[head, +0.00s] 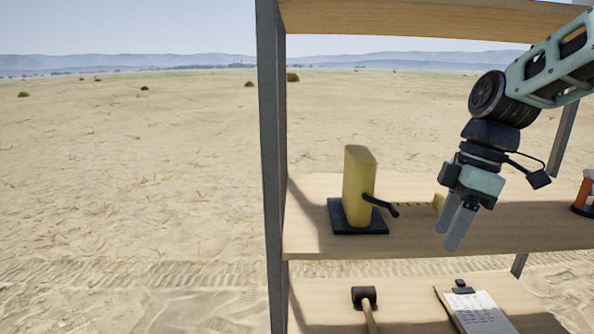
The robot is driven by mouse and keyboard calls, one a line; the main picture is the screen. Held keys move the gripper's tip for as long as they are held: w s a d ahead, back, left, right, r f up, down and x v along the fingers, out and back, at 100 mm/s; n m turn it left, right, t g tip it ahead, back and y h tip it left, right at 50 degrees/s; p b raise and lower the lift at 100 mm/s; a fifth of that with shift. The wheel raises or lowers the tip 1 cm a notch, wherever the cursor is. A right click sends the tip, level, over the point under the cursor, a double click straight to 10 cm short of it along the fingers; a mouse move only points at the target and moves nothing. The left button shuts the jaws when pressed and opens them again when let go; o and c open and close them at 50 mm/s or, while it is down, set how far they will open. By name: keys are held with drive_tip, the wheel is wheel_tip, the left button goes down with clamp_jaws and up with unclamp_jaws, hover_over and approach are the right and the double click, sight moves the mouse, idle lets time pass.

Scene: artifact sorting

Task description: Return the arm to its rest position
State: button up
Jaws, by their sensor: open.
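My gripper (453,230) hangs from my arm at the right of the head view, pointing down and slightly left. Its two fingers are apart, with nothing seen between them. It is in front of the middle shelf (420,242) of a wooden rack. Part of a small yellow thing behind the fingers is hidden by them.
A yellow block (357,187) stands on a dark base (343,219) with a black handle, left of my gripper. An orange container (586,192) is cut off at the right edge. A mallet (365,297) and a clipboard (478,310) lie on the lower shelf. A grey post (271,150) bounds the rack.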

drive_tip(key=s+a+f+m+h+p, duration=0.1)
drive_tip(key=s+a, duration=0.4)
drive_tip(key=s, duration=0.5)
drive_tip(key=s+a+f+m+h+p, duration=0.1)
drive_tip(key=s+a+m+p, duration=0.3)
drive_tip(key=s, duration=0.7)
drive_tip(key=shift+a+f+m+t, duration=0.4)
drive_tip(key=shift+a+f+m, duration=0.2)
drive_tip(key=shift+a+m, duration=0.25)
